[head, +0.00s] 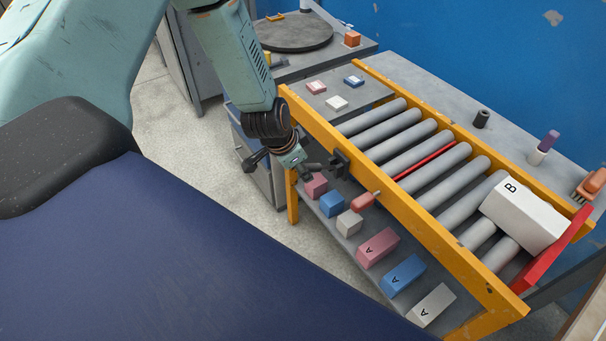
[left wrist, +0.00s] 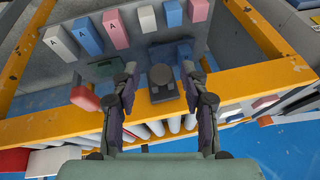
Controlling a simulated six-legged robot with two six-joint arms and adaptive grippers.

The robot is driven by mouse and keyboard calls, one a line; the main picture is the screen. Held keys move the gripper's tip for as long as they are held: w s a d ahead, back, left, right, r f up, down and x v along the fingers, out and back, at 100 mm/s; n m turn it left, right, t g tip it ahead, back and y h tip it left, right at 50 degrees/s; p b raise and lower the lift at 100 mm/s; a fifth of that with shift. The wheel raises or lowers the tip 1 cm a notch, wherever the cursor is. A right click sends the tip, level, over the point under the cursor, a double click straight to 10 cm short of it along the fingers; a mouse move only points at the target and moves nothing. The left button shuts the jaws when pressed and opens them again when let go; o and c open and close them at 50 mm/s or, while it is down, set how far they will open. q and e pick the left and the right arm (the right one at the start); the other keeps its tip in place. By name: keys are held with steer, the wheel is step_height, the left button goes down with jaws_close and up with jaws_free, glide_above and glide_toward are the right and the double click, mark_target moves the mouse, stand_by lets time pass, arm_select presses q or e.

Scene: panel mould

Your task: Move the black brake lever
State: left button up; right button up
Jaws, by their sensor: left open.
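The black brake lever (head: 341,163) sits on the near yellow side rail of the roller conveyor. In the left wrist view the lever (left wrist: 162,84) shows a round dark knob on a block against the rail. My left gripper (head: 318,170) is just left of it in the head view, pointing at it. In the left wrist view my left gripper (left wrist: 160,76) is open, with one finger on each side of the lever. I cannot tell whether the fingers touch it. My right gripper is in neither view.
A red handle (head: 363,202) projects from the same rail nearby. Pink, blue and white blocks (head: 378,249) stand on the shelf below the rail. A white box marked B (head: 525,218) lies on the rollers by a red end plate (head: 553,249). A red bar (head: 425,160) lies between rollers.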

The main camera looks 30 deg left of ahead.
arm_select(q)
steer(key=shift+b+x, duration=0.45)
steer(key=shift+x, duration=0.6)
steer(key=shift+a, duration=0.15)
steer(key=shift+s+r, duration=0.1)
jaws_close()
